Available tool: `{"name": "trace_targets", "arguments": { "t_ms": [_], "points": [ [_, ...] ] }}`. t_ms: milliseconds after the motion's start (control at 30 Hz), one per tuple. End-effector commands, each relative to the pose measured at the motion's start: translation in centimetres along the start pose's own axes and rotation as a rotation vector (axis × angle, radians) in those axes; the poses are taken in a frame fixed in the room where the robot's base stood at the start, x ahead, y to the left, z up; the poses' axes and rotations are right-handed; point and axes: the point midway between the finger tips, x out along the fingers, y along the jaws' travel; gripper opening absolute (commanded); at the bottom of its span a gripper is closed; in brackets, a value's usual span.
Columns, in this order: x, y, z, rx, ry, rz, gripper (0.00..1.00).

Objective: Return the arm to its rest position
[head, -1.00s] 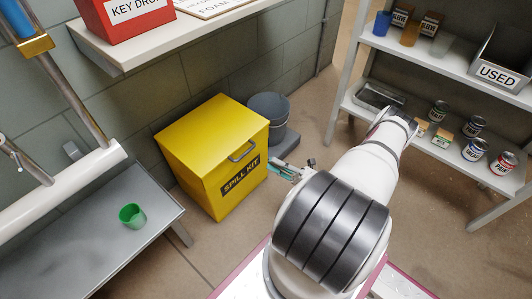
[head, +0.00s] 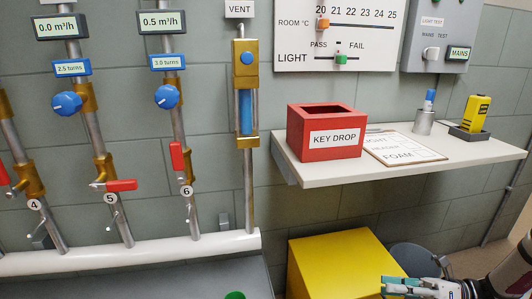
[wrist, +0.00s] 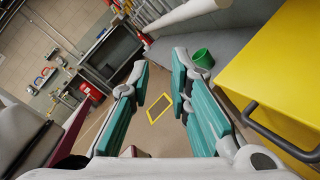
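My gripper (head: 408,287) shows at the bottom right of the head view, in front of the yellow spill kit box. In the wrist view my gripper (wrist: 160,100) has its two teal-padded fingers well apart, with nothing between them. Part of my arm (head: 510,280) shows at the lower right corner of the head view; the rest of it is out of frame.
The yellow box (head: 335,262) stands below a shelf (head: 310,174) carrying a red key drop box (head: 325,131). In the wrist view the yellow box (wrist: 285,75) is close on the right. A green cup (wrist: 203,58) stands beyond. Pipes with valves line the wall at left.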

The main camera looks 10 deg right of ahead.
Motion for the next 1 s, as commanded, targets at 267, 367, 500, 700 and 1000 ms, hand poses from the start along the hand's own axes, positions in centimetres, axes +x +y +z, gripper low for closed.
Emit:
{"name": "trace_targets", "arguments": {
  "t_ms": [267,367,500,700,1000],
  "points": [
    [5.2,6.8,4.6,-0.273,0.373,0.094,0.18],
    [7.0,9.4,5.6,-0.373,0.496,0.140,0.18],
    [9.2,13.1,6.4,-0.523,0.662,0.210,0.18],
    [11.8,18.5,6.7,-0.741,0.883,0.324,0.18],
    [14.0,26.2,5.3,-1.085,1.181,0.525,0.18]
  ]
}}
